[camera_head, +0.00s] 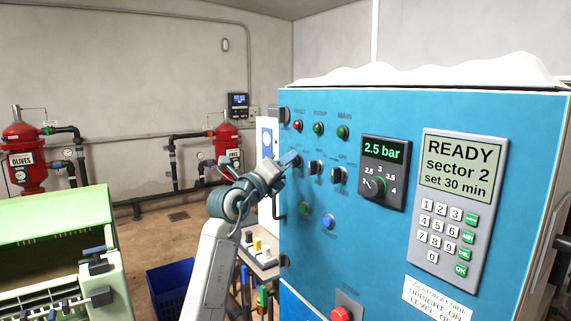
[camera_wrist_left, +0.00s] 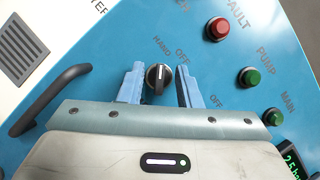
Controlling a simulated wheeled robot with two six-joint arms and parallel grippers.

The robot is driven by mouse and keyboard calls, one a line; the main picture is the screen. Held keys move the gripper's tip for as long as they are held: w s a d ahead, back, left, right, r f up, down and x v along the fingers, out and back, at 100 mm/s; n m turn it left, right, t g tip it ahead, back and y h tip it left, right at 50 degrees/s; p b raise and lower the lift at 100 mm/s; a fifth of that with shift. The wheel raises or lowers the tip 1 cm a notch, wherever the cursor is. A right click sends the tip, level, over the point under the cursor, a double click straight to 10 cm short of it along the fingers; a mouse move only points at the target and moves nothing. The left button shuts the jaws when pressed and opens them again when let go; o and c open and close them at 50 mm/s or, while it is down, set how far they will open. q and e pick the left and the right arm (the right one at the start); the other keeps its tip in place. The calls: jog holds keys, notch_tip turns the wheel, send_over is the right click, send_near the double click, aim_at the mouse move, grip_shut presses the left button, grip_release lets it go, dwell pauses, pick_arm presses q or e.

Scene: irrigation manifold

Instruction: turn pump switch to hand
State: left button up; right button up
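The pump switch is a black rotary knob with a white mark, in the left wrist view (camera_wrist_left: 158,78). HAND and OFF labels sit beside it, and its mark stands nearly upright in that picture, roughly toward HAND. My left gripper (camera_wrist_left: 160,85) is open, with one blue finger on each side of the knob. The left finger is close to the knob, and a gap shows at the right finger. In the head view my left gripper (camera_head: 289,160) is at the panel's left edge and hides most of this knob. My right gripper is not in view.
The blue panel (camera_head: 375,235) carries two more black knobs (camera_head: 316,167) (camera_head: 338,175), a red light (camera_head: 297,125), green lights, buttons, a pressure dial (camera_head: 383,170) and a keypad (camera_head: 445,205). A dark handle (camera_wrist_left: 50,98) stands out left of the gripper.

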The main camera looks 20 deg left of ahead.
pick_arm(q)
jog(key=b+v, duration=0.5)
jog(key=v, duration=0.5)
jog(key=shift+s+a+b, duration=0.15)
jog(key=shift+s+b, duration=0.2)
jog(key=shift+b, duration=0.05)
jog(key=shift+f, duration=0.15)
